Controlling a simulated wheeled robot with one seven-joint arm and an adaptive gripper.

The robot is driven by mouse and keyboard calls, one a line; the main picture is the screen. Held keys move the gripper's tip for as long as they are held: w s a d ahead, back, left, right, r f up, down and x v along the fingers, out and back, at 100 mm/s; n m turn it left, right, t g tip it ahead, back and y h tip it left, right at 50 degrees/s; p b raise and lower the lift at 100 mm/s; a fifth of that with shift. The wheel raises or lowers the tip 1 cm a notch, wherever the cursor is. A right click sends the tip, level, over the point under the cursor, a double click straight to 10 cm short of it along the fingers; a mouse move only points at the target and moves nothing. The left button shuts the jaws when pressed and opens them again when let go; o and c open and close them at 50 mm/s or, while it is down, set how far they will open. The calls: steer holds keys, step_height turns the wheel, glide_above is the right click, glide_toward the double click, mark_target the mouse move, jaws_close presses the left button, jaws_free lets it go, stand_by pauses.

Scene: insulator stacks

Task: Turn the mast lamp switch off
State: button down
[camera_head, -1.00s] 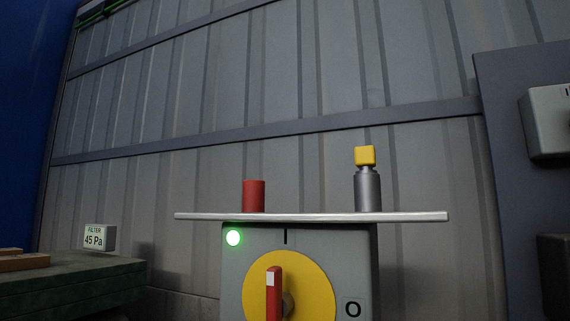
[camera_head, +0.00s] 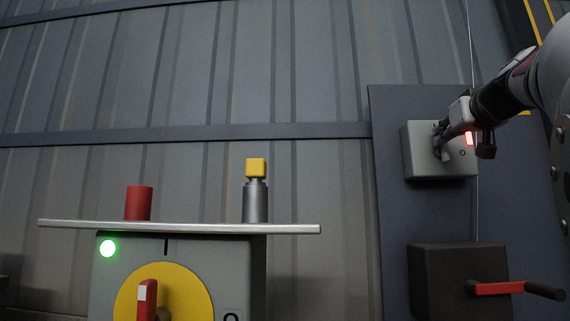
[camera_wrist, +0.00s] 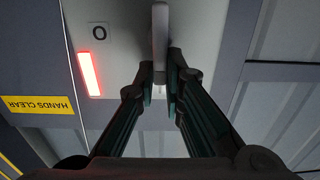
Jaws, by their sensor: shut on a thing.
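The switch box (camera_head: 418,158), light grey, is mounted on a dark panel at the right of the head view. Its face carries an "O" mark and a lit red strip (camera_head: 469,138). My gripper (camera_head: 443,143) is at the front of this box. In the wrist view my gripper (camera_wrist: 159,88) has its fingers on either side of a grey switch lever (camera_wrist: 160,30), shut on it. The lever stands out from the box face (camera_wrist: 200,30). The red strip (camera_wrist: 90,74) and the "O" (camera_wrist: 99,32) show to its left. The fingers partly hide the lever.
A dark box with a red crank handle (camera_head: 500,288) sits below the switch box. A shelf (camera_head: 180,226) at left bears a red cylinder (camera_head: 138,203) and a yellow-topped metal post (camera_head: 256,200), above a yellow dial with a red handle (camera_head: 147,300). A "HANDS CLEAR" label (camera_wrist: 38,104) is near.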

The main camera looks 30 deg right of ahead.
steer(key=m+p, duration=0.1)
steer(key=m, duration=0.2)
steer(key=d+m+p, duration=0.1)
steer(key=m, duration=0.2)
steer(key=s+d+f+m+p, duration=0.1)
steer(key=m, duration=0.2)
steer(key=shift+s, duration=0.1)
steer(key=m, duration=0.2)
steer(key=f+m+p, duration=0.1)
steer(key=m, duration=0.2)
steer(key=shift+s+d+f+m+p, duration=0.15)
steer(key=shift+s+d+m+p, duration=0.05)
steer(key=shift+d+m+p, duration=0.1)
steer(key=shift+f+m+p, duration=0.2)
steer(key=shift+f+m, duration=0.05)
steer(key=shift+m, duration=0.5)
steer(key=shift+f+m+p, duration=0.2)
steer(key=shift+m, duration=0.55)
steer(key=shift+f+m, duration=0.1)
steer(key=shift+m, duration=0.2)
steer(key=c, duration=1.7)
jaws_free()
steer(key=v, duration=1.2)
steer(key=shift+s+d, duration=0.1)
